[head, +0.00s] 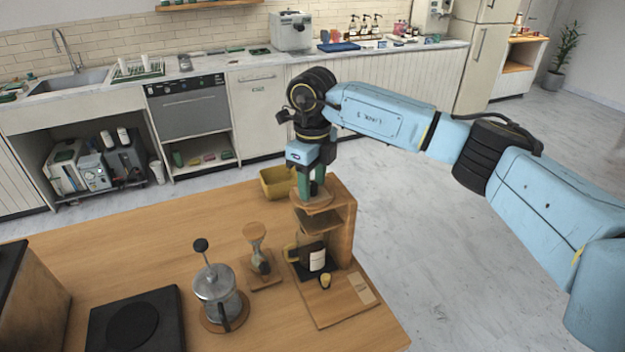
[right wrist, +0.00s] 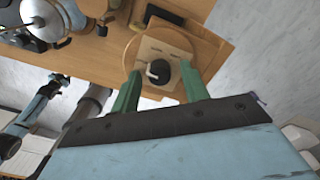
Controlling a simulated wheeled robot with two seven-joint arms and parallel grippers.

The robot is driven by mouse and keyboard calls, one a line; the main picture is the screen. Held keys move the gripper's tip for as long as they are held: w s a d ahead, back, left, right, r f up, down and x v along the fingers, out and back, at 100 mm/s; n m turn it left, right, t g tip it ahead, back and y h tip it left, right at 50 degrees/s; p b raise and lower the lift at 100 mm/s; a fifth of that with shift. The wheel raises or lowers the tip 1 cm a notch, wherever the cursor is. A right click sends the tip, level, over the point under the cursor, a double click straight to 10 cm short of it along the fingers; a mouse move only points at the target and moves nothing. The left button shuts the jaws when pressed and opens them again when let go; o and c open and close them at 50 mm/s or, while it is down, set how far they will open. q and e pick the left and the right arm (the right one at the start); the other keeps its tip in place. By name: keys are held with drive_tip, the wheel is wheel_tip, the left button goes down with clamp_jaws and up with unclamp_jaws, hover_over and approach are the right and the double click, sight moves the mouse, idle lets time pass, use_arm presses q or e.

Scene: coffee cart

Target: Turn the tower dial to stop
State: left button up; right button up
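The wooden tower (head: 343,228) stands at the right part of the wooden counter. Its dial is a dark round knob (right wrist: 160,72) on a pale plate (right wrist: 165,48) at the tower's top, with a light pointer-like piece on it. Marks on the plate are too small to read. My right gripper (head: 314,188) points down over the tower top. Its green fingers (right wrist: 162,92) are apart, one on each side of the knob, with visible gaps; I cannot tell how deep they reach. My left gripper is not in view.
A glass dripper on a wooden stand (head: 256,255), a French press (head: 217,295) and a black scale-like plate (head: 137,322) are to the left. A yellow bin (head: 276,183) sits behind. The counter's left middle is clear.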

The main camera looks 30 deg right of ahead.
sight(312, 184)
wheel_tip(312, 184, up, 13)
drive_tip(key=b, duration=0.1)
drive_tip(key=shift+r+b, duration=0.2)
drive_tip(key=shift+b, duration=0.15)
